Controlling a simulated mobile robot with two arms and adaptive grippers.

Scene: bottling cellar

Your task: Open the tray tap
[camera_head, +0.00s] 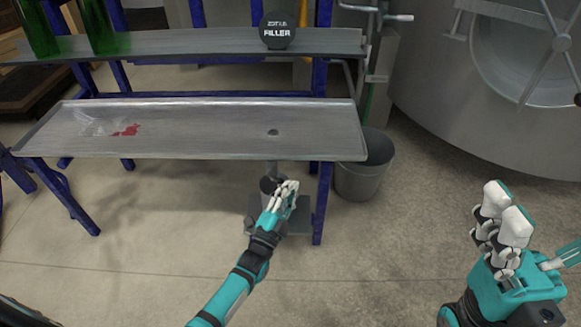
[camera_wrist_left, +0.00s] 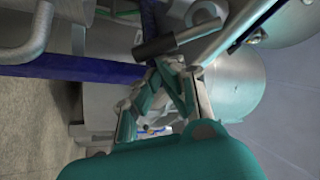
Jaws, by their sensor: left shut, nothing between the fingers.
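The metal tray (camera_head: 200,145) is a long shallow top on a blue frame, with a round drain hole at its right. A short pipe (camera_head: 272,167) hangs under the drain, with a dark fitting (camera_head: 267,184) below it that seems to be the tap. My left gripper (camera_head: 289,187) is shut and empty, just right of this fitting and partly covering it. In the left wrist view, a dark cylindrical bar (camera_wrist_left: 180,39), perhaps the tap handle, lies just beyond the shut fingertips; contact is unclear.
A grey bucket (camera_head: 364,171) stands right of the frame's blue leg (camera_head: 322,205). A shelf (camera_head: 190,45) behind holds green bottles (camera_head: 100,28) and a round FILLER sign (camera_head: 278,30). A large steel tank (camera_head: 455,90) fills the upper right. The front floor is clear.

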